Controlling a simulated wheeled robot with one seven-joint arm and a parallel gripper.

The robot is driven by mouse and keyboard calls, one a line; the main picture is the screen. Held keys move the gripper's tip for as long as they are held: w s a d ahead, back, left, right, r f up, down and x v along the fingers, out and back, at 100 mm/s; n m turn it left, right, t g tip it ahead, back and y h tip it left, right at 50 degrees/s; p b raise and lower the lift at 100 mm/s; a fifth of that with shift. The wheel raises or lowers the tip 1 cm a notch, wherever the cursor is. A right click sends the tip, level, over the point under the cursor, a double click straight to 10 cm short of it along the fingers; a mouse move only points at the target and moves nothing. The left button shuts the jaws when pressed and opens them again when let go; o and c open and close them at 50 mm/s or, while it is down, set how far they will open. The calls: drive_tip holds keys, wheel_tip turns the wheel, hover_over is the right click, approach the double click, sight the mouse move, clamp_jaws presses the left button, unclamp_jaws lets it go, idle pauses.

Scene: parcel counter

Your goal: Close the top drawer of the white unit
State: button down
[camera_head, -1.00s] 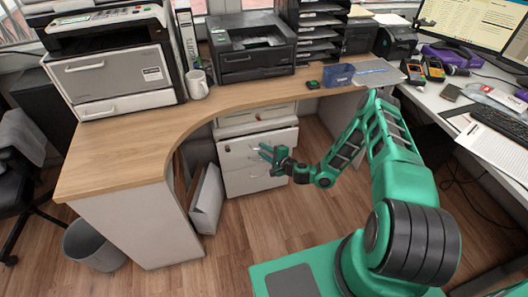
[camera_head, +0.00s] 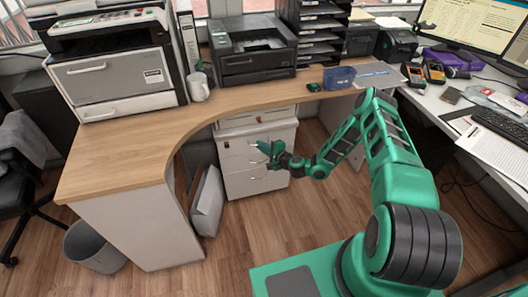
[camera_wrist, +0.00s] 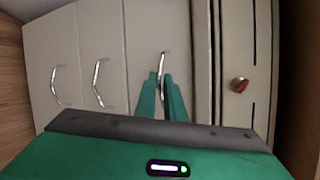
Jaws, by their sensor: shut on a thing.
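The white unit (camera_head: 240,186) stands on the floor under the wooden desk, with three drawer fronts one above another. Its top drawer (camera_head: 233,147) looks about level with the fronts below; a small remaining gap cannot be ruled out. In the wrist view the unit appears turned sideways, with the top drawer front (camera_wrist: 148,25) nearest the middle. My gripper (camera_head: 267,150) is at that front. In the wrist view its green fingers (camera_wrist: 161,82) are shut on the slim metal handle (camera_wrist: 164,58) of the top drawer, hiding part of it.
The desk (camera_head: 120,165) curves above and left of the unit. A pale boxy item (camera_head: 208,203) leans beside the unit on the left. A grey waste bin (camera_head: 95,245) stands at the far left. The floor in front of the unit is clear.

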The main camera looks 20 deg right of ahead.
drive_tip(key=shift+f, duration=0.2)
drive_tip(key=c, duration=1.9)
unclamp_jaws()
drive_tip(key=shift+f, duration=0.1)
drive_tip(key=shift+c, duration=0.2)
drive_tip(key=shift+w, duration=0.1)
drive_tip(key=v, duration=1)
drive_tip(key=shift+s+d+r, duration=0.2)
drive_tip(key=shift+s, duration=0.1)
